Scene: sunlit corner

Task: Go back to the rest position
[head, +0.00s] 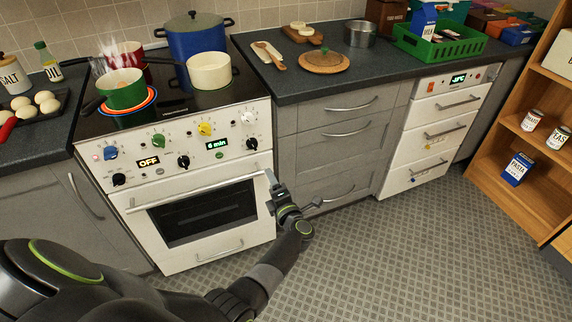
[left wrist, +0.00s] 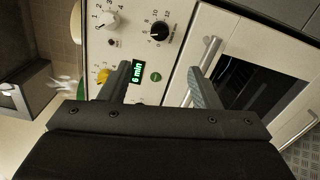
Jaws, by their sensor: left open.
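My left gripper (head: 272,182) is in front of the right side of the white stove (head: 262,215), near the right end of the oven door handle (head: 190,194). In the left wrist view its two fingers (left wrist: 160,88) are spread apart with nothing between them. Past them I see the control panel with a display reading 6 min (left wrist: 138,72) and a green button (left wrist: 155,77). The oven door is shut. I cannot tell from these views whether a finger touches the stove. My right gripper is not in view.
A blue pot (head: 194,38), a cream pot (head: 210,72) and a red pot (head: 126,54) also stand on the stove. Grey drawers (head: 335,150) adjoin it. A wooden shelf (head: 520,190) stands right. The patterned floor between is clear.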

